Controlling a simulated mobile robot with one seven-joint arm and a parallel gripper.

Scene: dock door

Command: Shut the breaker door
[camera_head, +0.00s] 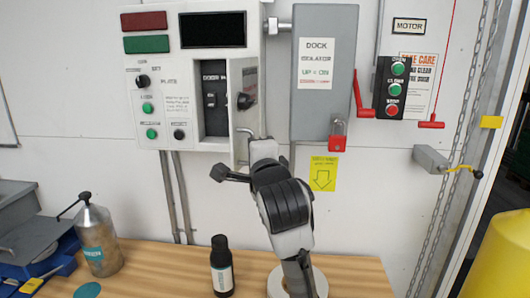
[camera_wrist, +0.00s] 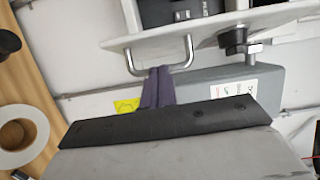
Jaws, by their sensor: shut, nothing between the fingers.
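The breaker door (camera_head: 243,105) is a pale panel on the control box, swung open and seen nearly edge-on at the right of the dark breaker recess (camera_head: 214,125). A black knob and a metal bar handle (camera_head: 246,131) are on it. In the wrist view the door (camera_wrist: 215,24) crosses the top, with its U-shaped handle (camera_wrist: 190,52) pointing at my gripper (camera_wrist: 159,72). My gripper's fingers are together and empty, with the tips at the handle's bar; I cannot tell whether they touch. In the head view my wrist (camera_head: 264,150) hides the fingertips.
A grey dock isolator box (camera_head: 325,110) with a red padlock (camera_head: 338,138) stands close right of the door. A black bottle (camera_head: 221,266) and a metal flask (camera_head: 99,240) stand on the wooden bench (camera_head: 165,265).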

